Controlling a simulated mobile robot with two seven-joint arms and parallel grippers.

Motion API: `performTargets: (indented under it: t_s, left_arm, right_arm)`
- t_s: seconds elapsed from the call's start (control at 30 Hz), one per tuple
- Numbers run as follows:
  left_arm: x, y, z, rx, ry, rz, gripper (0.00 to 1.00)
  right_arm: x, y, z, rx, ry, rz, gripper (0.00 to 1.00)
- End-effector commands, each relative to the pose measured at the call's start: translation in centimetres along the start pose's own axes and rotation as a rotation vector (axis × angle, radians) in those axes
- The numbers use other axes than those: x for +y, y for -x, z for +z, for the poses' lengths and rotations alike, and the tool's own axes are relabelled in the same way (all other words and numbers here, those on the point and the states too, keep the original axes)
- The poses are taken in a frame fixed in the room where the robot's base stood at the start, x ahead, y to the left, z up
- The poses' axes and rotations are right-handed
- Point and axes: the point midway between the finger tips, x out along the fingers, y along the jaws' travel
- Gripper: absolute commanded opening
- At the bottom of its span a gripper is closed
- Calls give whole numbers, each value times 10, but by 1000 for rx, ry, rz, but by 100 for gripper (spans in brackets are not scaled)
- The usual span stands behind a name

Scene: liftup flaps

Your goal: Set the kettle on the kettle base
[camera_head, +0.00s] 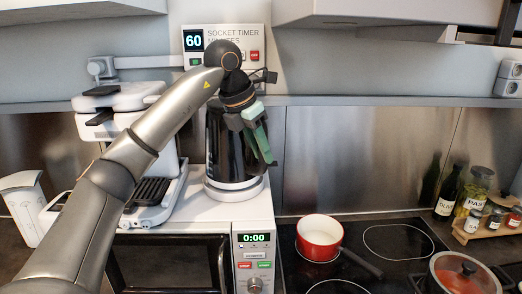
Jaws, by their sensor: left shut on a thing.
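The dark kettle (215,145) stands upright on top of the microwave, over the round white kettle base (236,191). It looks lined up with the base; whether it fully rests on it I cannot tell. My arm's wrist hides the kettle's top. My right gripper is not in view.
A white coffee machine (125,100) stands close left of the kettle on the microwave (255,215). A socket timer (250,45) hangs on the wall behind. Right of the microwave are a red saucepan (319,232) and a lidded pot (462,275) on the hob. Bottles and jars stand far right.

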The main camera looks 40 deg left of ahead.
Motion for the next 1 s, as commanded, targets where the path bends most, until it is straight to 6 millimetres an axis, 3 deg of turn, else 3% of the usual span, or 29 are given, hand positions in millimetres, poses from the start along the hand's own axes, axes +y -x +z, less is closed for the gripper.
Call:
performTargets:
  t_s: [0.97,1.0]
  left_arm:
    - [1,-10,-4,-8,-2,2,0]
    - [1,-10,-4,-8,-2,2,29]
  right_arm:
    - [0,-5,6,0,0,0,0]
    - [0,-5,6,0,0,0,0]
